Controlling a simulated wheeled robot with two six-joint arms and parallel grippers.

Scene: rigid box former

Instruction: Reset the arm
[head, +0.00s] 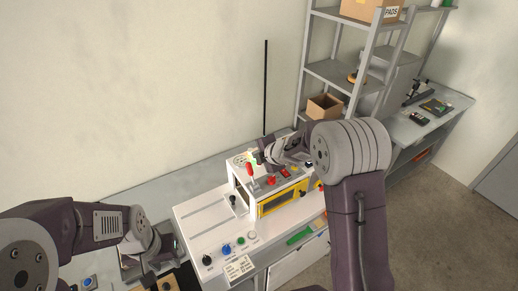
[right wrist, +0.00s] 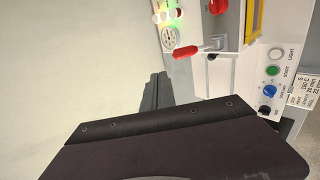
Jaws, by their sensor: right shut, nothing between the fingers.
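The box former (head: 195,222) is a white machine with a yellow-framed window (head: 282,199) and red controls on top. My right gripper (head: 258,159) is over its back part, close to a red-handled lever (head: 250,170); contact cannot be told. In the right wrist view the red lever handle (right wrist: 186,51) stands clear of the dark, shut fingers (right wrist: 157,92), which hold nothing. My left gripper (head: 168,252) is low at the left, beside the machine's front left; its finger opening is too small and dark to tell.
A row of knobs, with a blue knob (head: 226,248) and a green button (head: 240,240), lines the machine's front. A lit green lamp (right wrist: 175,14) is at its back. A grey shelf rack (head: 330,72) with an open carton (head: 325,107) stands behind right. A side bench (head: 458,98) is further right.

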